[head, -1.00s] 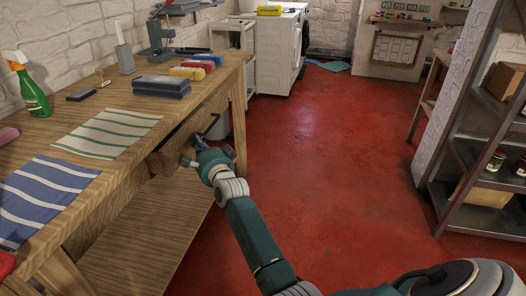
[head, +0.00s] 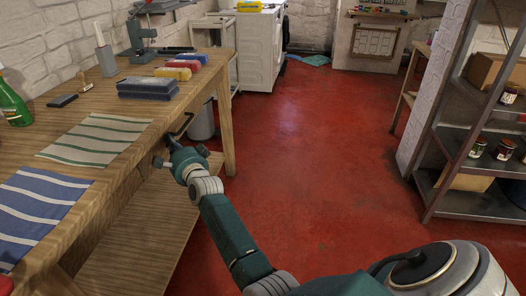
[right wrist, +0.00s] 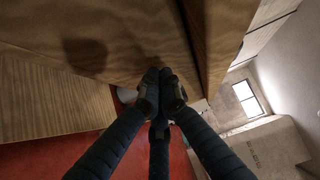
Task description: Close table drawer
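The wooden table (head: 100,128) runs along the left wall in the head view. Its drawer front is at the right side under the top, with a dark handle (head: 183,127) sticking out. The drawer looks close to flush, but my arm and the table edge hide much of it, so any remaining gap is unclear. My right gripper (head: 170,143) is at the drawer front, just below the table edge. In the right wrist view its fingers (right wrist: 160,82) are drawn together with nothing between them, close against a wooden panel (right wrist: 110,45). My left gripper is out of view.
On the table lie a striped green cloth (head: 97,140), a blue cloth (head: 38,205) and dark folded stacks (head: 147,88). A grey bin (head: 202,122) stands beyond the drawer. A metal shelf (head: 470,203) is at right. Red floor between is clear.

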